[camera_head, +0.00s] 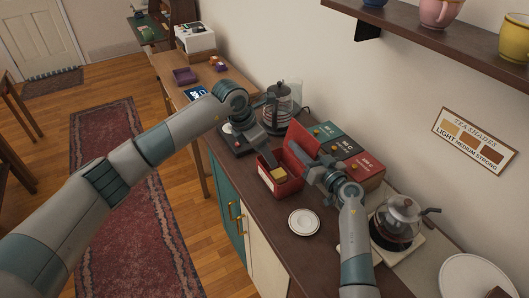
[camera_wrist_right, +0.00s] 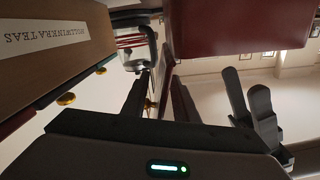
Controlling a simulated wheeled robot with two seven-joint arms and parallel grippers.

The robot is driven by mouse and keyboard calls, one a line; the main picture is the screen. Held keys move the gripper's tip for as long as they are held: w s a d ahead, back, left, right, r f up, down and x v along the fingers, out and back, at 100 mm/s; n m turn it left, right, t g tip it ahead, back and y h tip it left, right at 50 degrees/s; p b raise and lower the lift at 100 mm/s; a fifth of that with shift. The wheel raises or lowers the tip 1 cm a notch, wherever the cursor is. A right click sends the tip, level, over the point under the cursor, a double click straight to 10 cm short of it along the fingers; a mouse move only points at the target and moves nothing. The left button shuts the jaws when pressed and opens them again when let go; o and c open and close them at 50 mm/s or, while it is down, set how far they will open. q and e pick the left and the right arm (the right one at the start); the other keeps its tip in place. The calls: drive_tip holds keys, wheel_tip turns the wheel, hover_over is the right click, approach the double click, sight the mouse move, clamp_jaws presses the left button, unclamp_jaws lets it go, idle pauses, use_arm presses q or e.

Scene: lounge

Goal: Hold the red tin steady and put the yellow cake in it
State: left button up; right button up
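The red tin (camera_head: 283,189) stands on the dark counter with its red lid (camera_head: 299,143) raised at the back. The yellow cake (camera_head: 279,174) shows inside the tin's opening. My left gripper (camera_head: 268,160) is just above the tin; in the right wrist view its two fingers (camera_wrist_right: 250,100) are apart with nothing between them. My right gripper (camera_head: 306,168) is at the tin's right side. In the right wrist view its fingers (camera_wrist_right: 160,88) are apart near the tin's red wall (camera_wrist_right: 235,35), with a gap visible between them. Contact with the tin cannot be made out.
Tea boxes (camera_head: 334,151) stand behind the tin along the wall. A French press (camera_head: 282,107) is beyond it, and a glass teapot (camera_head: 396,222) is at the right. A small white saucer (camera_head: 304,222) lies in front. A shelf with cups (camera_head: 438,12) hangs above.

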sight(314, 159)
drive_tip(key=v, duration=0.6)
drive_tip(key=shift+s+d, duration=0.25)
drive_tip(key=shift+s, duration=0.05)
